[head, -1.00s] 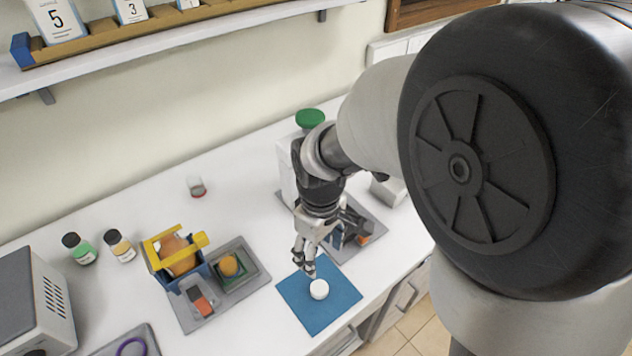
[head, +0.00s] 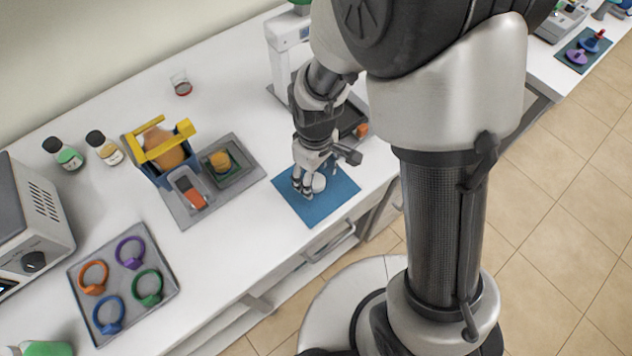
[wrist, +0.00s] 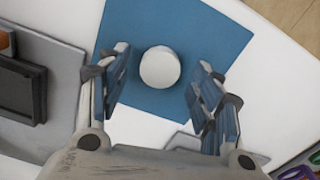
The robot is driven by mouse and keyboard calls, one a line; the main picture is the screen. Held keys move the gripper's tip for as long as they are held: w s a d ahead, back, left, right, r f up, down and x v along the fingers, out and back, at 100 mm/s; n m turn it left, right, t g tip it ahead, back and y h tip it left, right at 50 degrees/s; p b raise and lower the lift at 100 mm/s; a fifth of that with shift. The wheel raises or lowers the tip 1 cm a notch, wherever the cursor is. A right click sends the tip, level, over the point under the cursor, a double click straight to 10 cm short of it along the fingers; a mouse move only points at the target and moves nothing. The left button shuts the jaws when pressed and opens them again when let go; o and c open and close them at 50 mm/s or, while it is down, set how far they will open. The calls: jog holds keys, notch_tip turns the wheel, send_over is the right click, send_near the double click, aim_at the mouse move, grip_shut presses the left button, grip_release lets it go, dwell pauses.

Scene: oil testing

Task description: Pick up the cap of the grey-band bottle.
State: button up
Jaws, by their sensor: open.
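A round white cap (head: 319,184) lies on a blue mat (head: 312,213) near the front edge of the bench. It also shows in the wrist view (wrist: 160,67), flat side up. My gripper (head: 307,186) is low over the mat at the cap. In the wrist view my gripper (wrist: 158,75) is open, with one finger on each side of the cap and a gap on both sides. The fingers do not touch the cap. I cannot make out a bottle with a grey band.
Left of the mat, a grey tray (head: 186,218) holds a blue-and-yellow holder (head: 160,157). A tray of colored rings (head: 172,289) lies front left. White equipment (head: 283,45) stands behind my gripper.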

jog(key=shift+f, duration=0.55)
jog(key=shift+c, duration=0.4)
jog(key=c, duration=0.8)
jog(key=shift+o, duration=0.2)
jog(key=shift+r, duration=0.15)
